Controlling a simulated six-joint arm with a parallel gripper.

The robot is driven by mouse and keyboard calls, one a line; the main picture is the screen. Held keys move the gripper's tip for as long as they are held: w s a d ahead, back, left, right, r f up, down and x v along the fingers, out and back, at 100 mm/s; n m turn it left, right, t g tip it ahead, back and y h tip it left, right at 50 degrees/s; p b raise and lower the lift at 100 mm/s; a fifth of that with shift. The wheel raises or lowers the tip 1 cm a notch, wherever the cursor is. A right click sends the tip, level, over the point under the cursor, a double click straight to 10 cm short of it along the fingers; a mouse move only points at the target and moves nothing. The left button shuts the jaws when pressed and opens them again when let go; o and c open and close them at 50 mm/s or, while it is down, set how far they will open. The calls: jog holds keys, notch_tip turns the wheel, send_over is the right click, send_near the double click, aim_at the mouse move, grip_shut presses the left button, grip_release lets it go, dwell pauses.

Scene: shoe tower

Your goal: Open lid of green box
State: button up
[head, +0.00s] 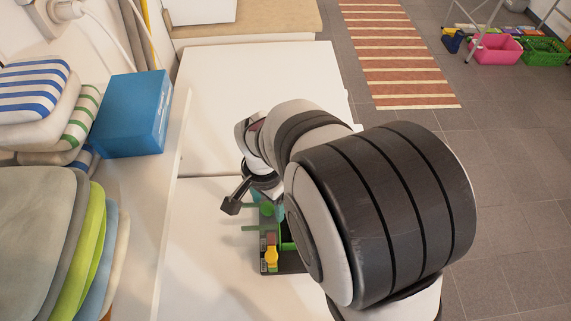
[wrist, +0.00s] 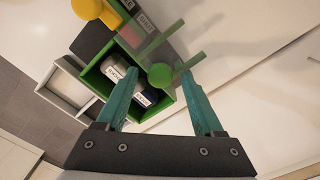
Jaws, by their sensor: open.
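The green box (wrist: 92,72) is in the wrist view, left of centre, with two labelled items inside. It also shows partly in the head view (head: 287,246), mostly hidden behind my arm. A clear lid with green edge bars (wrist: 163,41) lies to the right of the box opening, and much of the inside is uncovered. A round green knob (wrist: 160,77) is near the lid's bars. My gripper (wrist: 160,72) is open, with its teal fingertips on either side of the knob in the picture. I see gaps on both sides; contact is not visible.
A yellow knob (head: 272,257) stands on the dark base beside the box. A blue box (head: 132,114) and stacked cushions (head: 60,240) are at the left. The white table (head: 250,80) is clear behind my arm.

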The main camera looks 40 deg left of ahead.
aim_at(268, 207)
notch_tip(268, 207, up, 16)
jog(key=shift+f, duration=0.1)
